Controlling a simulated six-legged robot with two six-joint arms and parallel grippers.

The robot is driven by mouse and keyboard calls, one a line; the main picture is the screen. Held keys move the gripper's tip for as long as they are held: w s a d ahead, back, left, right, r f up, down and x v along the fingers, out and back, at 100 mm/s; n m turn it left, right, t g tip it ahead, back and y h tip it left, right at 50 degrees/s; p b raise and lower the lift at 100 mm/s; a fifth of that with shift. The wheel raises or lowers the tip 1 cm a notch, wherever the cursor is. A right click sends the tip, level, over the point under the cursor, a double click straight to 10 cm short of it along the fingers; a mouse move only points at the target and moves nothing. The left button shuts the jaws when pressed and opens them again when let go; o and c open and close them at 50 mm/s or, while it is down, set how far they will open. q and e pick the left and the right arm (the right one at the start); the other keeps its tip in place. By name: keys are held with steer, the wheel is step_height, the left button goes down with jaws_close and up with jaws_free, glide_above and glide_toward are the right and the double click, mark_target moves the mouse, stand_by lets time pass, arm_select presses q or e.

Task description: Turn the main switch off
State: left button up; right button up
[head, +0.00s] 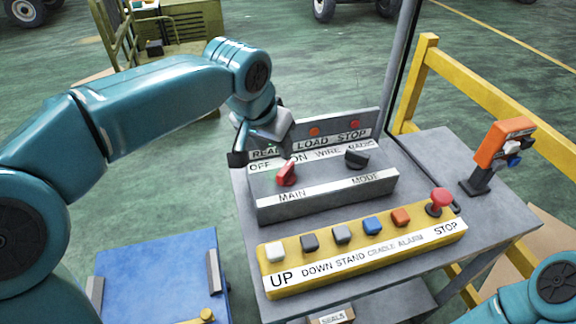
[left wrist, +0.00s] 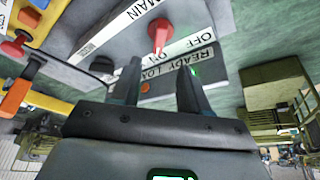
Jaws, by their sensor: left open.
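The main switch (head: 286,174) is a red knob on the grey switch box (head: 330,200), above the label MAIN. Its handle points toward ON rather than OFF. The left wrist view shows the red knob (left wrist: 158,34) beyond the fingertips, roughly in line with the gap between them. My left gripper (head: 264,150) is behind and above the knob in the head view, its fingers partly hidden by its own wrist. In the left wrist view the gripper (left wrist: 159,68) is open and empty, apart from the knob. My right gripper is out of view.
A black MODE knob (head: 357,159) sits right of the main switch. A yellow button box (head: 340,262) with several buttons and a red stop button (head: 440,200) is in front. A sign strip (head: 372,117) stands behind. An orange device (head: 503,145) is at right.

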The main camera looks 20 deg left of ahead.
mark_target(285, 168)
arm_select(q)
steer(key=x, duration=1)
steer(key=shift+f, duration=0.3)
steer(key=shift+w, duration=0.1)
steer(key=shift+d, duration=0.1)
jaws_close()
